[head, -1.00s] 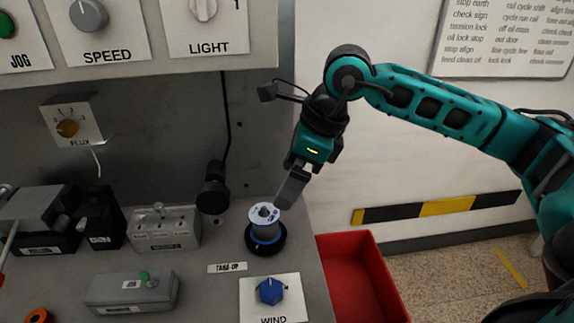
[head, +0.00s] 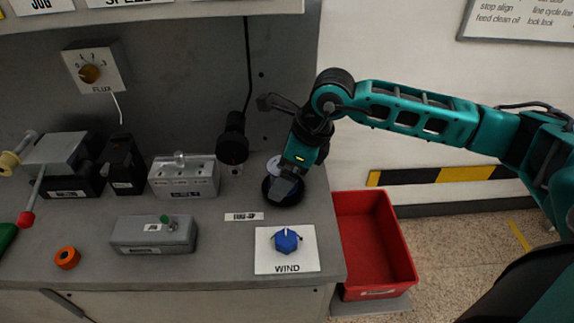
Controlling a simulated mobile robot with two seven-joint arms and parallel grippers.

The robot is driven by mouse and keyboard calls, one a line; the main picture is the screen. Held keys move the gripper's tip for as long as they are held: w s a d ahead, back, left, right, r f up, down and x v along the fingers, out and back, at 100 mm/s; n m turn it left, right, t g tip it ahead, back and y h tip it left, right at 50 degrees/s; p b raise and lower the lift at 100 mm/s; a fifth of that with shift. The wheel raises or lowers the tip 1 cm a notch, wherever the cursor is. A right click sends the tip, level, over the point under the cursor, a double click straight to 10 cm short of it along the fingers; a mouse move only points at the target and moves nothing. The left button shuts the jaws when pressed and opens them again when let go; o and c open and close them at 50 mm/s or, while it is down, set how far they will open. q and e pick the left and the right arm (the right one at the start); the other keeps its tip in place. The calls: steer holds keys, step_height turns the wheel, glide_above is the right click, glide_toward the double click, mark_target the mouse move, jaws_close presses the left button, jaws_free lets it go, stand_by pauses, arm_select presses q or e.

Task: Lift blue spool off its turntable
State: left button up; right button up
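The blue spool (head: 273,169) stands on its dark round turntable (head: 289,200) near the right end of the grey bench. Most of the spool is hidden behind my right gripper (head: 284,189), whose arm comes in from the right. The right gripper is down at the spool, overlapping it in the head view. I cannot tell whether its fingers are open or shut on it. My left gripper is not in view.
A blue WIND knob (head: 287,241) is in front of the turntable. A black cylindrical lamp (head: 232,145) stands close on the left. A red bin (head: 372,240) is beside the bench's right edge. Grey boxes and an orange ring (head: 67,257) are farther left.

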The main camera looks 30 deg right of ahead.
mark_target(275, 164)
steer(key=c, duration=1.2)
steer(key=shift+r, duration=0.1)
steer(key=shift+r+p, duration=0.9)
steer(key=shift+r, duration=0.5)
steer(key=shift+r+p, duration=0.65)
steer(key=shift+r, duration=0.8)
steer(key=shift+r, duration=1.55)
steer(key=shift+r, duration=1.6)
